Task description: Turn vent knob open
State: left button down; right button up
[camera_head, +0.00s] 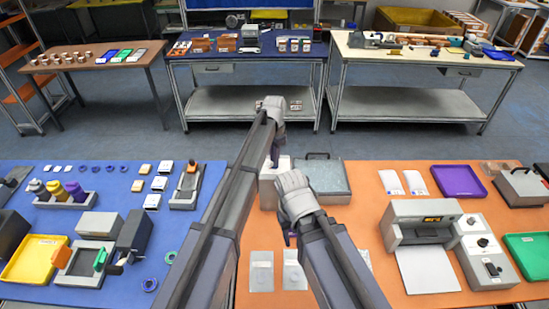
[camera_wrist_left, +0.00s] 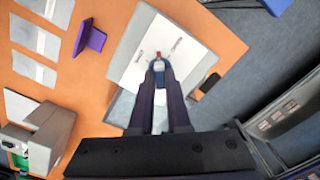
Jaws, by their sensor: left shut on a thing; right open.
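A white box (camera_head: 268,186) stands on the orange mat at the middle back, partly hidden by my arms; its pale top (camera_wrist_left: 135,52) fills the middle of the left wrist view. A small blue and white knob (camera_wrist_left: 158,67) with a red tip shows on this box, between my left fingers. My right gripper (camera_head: 290,232) is open, lower in the head view, over the orange mat. The knob is hidden in the head view.
A grey case (camera_head: 332,178) stands right of the white box. A printer-like machine (camera_head: 425,222) and a control box (camera_head: 485,248) are at right. A purple piece (camera_wrist_left: 90,38) lies near flat white cards (camera_wrist_left: 35,38). The blue mat at left holds many small items.

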pick_arm(q)
jog(key=m, duration=0.3)
jog(key=shift+m, duration=2.2)
jog(key=c, duration=0.9)
grip_release()
jog(key=shift+r, duration=0.1)
notch_tip(320, 180, up, 8)
jog(key=p, duration=0.8)
jog(key=shift+f, duration=0.2)
